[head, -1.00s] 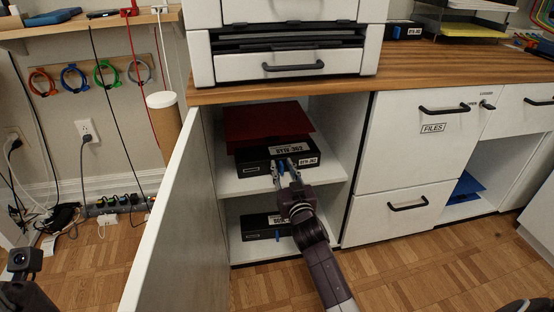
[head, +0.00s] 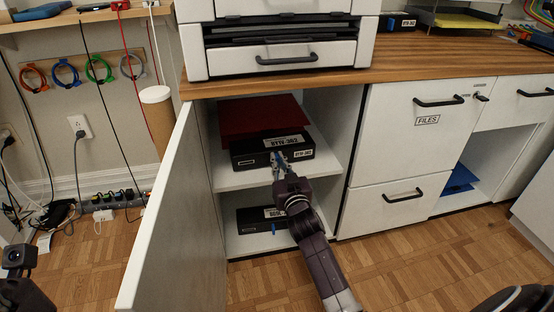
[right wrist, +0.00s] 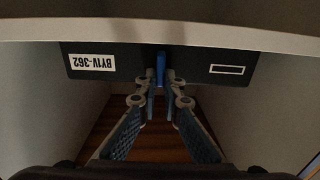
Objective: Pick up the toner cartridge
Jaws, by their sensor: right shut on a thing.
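A black toner cartridge (head: 243,157) with a white label lies on the cabinet's upper shelf. Its front faces the open side. My right gripper (head: 279,160) reaches in from the front and is at that front face. In the right wrist view the cartridge (right wrist: 120,55) appears with its label upside down. There my right gripper (right wrist: 161,80) is shut on the blue tab (right wrist: 160,68) that sticks out of the cartridge's front. The cartridge still rests on the shelf. My left gripper's fingers are not in view.
A second black cartridge (head: 245,221) with a blue tab lies on the lower shelf. The open white door (head: 165,220) stands at the left. Wooden floor in front is clear.

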